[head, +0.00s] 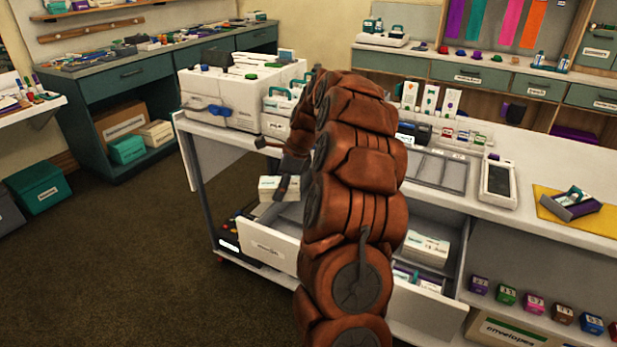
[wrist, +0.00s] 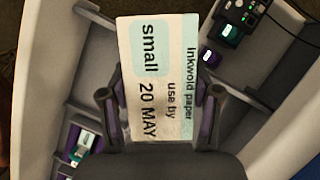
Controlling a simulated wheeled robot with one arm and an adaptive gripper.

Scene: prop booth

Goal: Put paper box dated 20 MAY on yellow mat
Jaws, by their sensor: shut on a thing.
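The paper box (wrist: 158,60) shows its label in the wrist view: Inkwold paper, small, use by 20 MAY. My gripper (wrist: 160,93) is shut on it, with a finger at each side. In the head view the pale box (head: 270,188) is held above the open drawer (head: 268,240), and my gripper (head: 283,186) is partly hidden by dark links. The yellow mat (head: 597,227) lies at the right end of the white counter. A purple open box (head: 572,208) with small cartons sits on the mat and covers part of it.
My arm hides the middle of the counter and drawer. Another pale stack (head: 426,248) stands in an open drawer section right of my arm. A grey compartment tray (head: 440,170) and a white tablet-like device (head: 497,182) lie on the counter left of the mat.

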